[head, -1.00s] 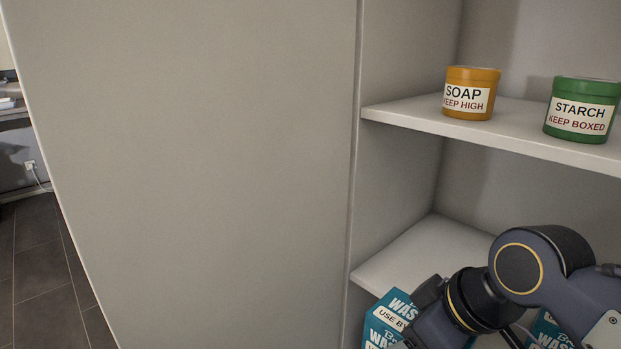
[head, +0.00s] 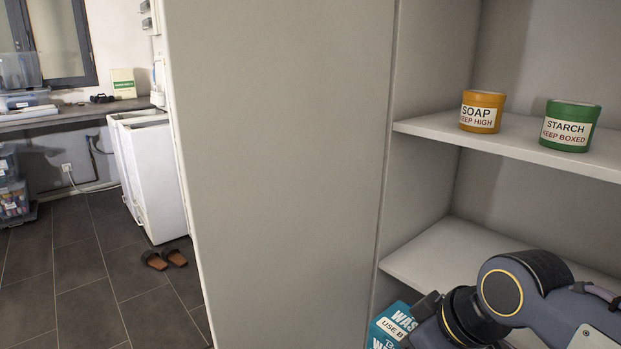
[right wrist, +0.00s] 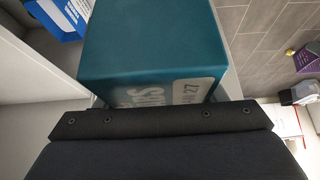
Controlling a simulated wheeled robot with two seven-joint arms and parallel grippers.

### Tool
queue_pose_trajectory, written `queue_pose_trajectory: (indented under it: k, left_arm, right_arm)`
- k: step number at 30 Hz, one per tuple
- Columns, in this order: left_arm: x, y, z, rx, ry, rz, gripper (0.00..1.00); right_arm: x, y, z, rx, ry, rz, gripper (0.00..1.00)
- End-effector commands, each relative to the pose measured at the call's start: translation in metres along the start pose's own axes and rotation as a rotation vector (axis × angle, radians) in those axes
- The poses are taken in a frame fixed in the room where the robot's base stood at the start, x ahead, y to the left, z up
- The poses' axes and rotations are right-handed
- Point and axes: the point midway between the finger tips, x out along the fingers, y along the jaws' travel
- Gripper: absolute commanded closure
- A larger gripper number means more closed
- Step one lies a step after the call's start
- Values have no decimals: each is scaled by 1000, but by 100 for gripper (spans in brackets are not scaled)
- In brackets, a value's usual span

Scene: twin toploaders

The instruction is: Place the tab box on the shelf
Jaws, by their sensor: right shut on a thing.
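The tab box (head: 391,324) is a teal box with white lettering and a "USE B…" label, partly cut off by the bottom edge of the head view. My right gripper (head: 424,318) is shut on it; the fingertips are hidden. In the right wrist view the held box (right wrist: 150,45) fills the middle, just beyond the gripper (right wrist: 160,118). The shelf unit has an upper board (head: 415,127) and a lower board (head: 440,245). In the head view the box shows below the lower board's front edge. My left gripper is not in view.
An orange SOAP tin (head: 481,112) and a green STARCH tin (head: 570,126) stand on the upper board. A grey side panel (head: 280,170) borders the unit. A blue-and-white box (right wrist: 58,18) shows in the wrist view. Brown slippers (head: 165,259) lie on the open floor at left.

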Motion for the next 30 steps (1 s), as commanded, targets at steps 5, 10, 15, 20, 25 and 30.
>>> queue_pose_trajectory:
  k: [5,10,15,20,25,30]
  left_arm:
    - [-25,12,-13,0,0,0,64]
    - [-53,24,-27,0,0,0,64]
    - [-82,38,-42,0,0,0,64]
    - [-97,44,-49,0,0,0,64]
    - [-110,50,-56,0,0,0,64]
    - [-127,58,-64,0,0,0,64]
  right_arm:
    - [9,8,-21,32,-4,17,71]
    - [28,17,-40,93,-7,52,71]
    - [53,28,-50,185,-8,110,71]
    - [69,38,-48,257,-4,152,71]
    - [79,46,-44,312,-4,185,71]
    - [85,56,-36,379,-5,224,71]
